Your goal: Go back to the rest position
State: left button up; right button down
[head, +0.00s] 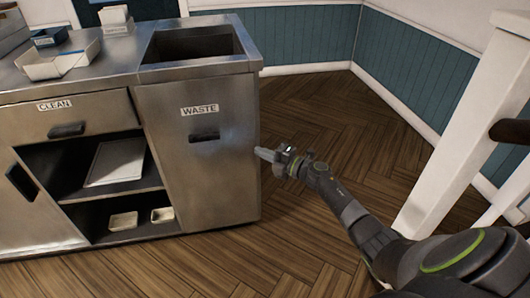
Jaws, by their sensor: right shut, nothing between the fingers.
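My right arm reaches in from the lower right. Its gripper (268,155) is shut and empty, close to the right edge of the steel waste cabinet (195,165) in the picture. I cannot tell whether the fingertips touch the cabinet. The cabinet has a dark handle, a "WASTE" label and a dark open bin mouth (190,45) in its top. My left gripper is not in view.
A steel counter (95,75) with a "CLEAN" drawer joins the cabinet on the left. On it are an open carton (58,66) and a dark blue box (50,37). Below, shelves hold a tray (117,162) and small containers. A white railing post (465,130) stands right. Wooden floor is clear between.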

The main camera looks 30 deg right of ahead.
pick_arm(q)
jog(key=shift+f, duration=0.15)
pick_arm(e)
jog(key=shift+s+d, duration=0.2)
jog(key=shift+s, duration=0.1)
